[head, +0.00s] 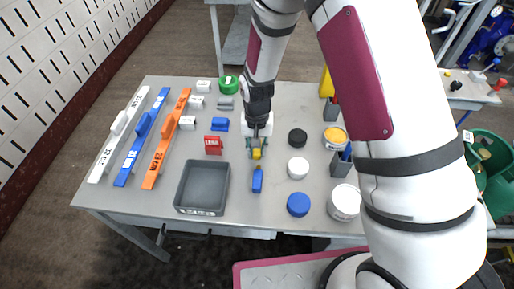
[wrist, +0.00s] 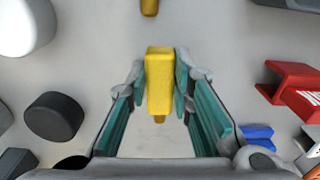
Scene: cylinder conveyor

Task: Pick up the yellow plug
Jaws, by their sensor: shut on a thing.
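The yellow plug (wrist: 160,82) is a small block with a brass-coloured tip, centred in the wrist view. My gripper (wrist: 162,88) is shut on it, with a green-padded finger at each side. In the head view the plug (head: 256,155) shows just below my gripper (head: 257,146), over the middle of the table. I cannot tell whether the plug touches the table.
On the grey table (head: 160,195), a blue plug (head: 257,181) lies just in front of my gripper. A grey tray (head: 202,188) and red block (head: 213,145) are left. Black (head: 297,138) and white (head: 298,168) cylinders are right.

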